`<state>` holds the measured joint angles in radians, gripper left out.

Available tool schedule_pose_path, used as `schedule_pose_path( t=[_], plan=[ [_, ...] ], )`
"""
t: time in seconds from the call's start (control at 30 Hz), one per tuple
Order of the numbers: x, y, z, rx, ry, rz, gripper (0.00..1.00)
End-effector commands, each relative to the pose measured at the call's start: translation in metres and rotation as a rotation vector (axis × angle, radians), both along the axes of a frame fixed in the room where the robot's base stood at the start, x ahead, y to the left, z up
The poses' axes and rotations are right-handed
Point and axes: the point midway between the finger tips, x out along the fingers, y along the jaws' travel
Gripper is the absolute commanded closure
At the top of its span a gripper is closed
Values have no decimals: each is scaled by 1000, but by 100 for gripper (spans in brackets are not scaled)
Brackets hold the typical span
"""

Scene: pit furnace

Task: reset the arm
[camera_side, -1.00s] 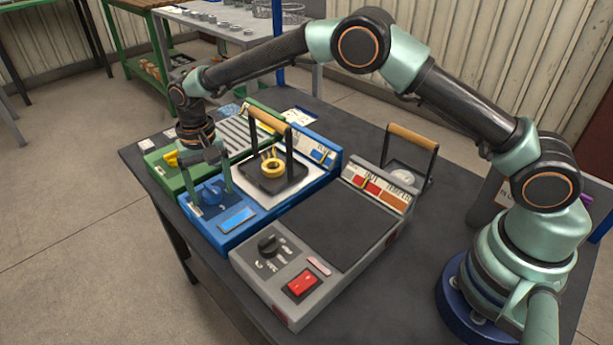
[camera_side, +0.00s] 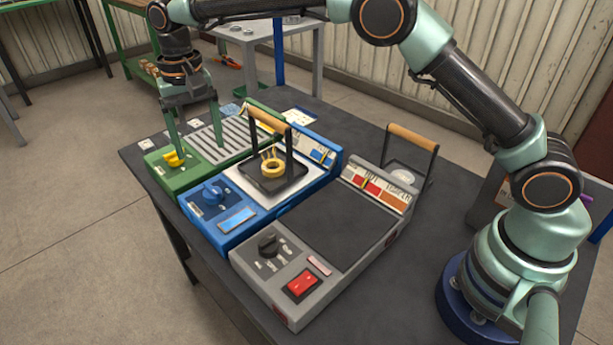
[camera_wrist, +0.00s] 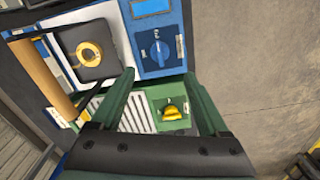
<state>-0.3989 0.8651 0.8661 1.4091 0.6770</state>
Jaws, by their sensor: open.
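My gripper (camera_side: 199,150) is raised over the green unit at the far left of the row, with its two fingers apart and nothing between them. In the wrist view my gripper (camera_wrist: 159,76) also shows open and empty. The green unit (camera_side: 186,184) has a yellow knob (camera_side: 174,158) and a slatted top. The blue unit (camera_side: 207,229) beside it has a blue knob (camera_side: 213,191). A dark tray (camera_side: 258,182) with a wooden handle sits on its pale plate and holds a yellow ring (camera_side: 273,168).
A grey unit (camera_side: 247,263) with a red switch (camera_side: 302,285) and a bare dark top stands nearer the camera. A second wooden-handled carrier (camera_side: 413,139) stands behind it. The dark table's (camera_side: 400,290) right front is clear. Shelving and a side table stand behind.

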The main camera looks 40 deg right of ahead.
Motion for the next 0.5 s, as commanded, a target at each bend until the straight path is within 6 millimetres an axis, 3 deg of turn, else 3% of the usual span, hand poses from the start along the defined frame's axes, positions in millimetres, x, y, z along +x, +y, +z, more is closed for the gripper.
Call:
schedule_pose_path(
  t=[0.37,0.5],
  plan=[
    [0,-2,4,1,-3,1,22],
    [-3,-16,22,11,-28,13,22]
  ],
)
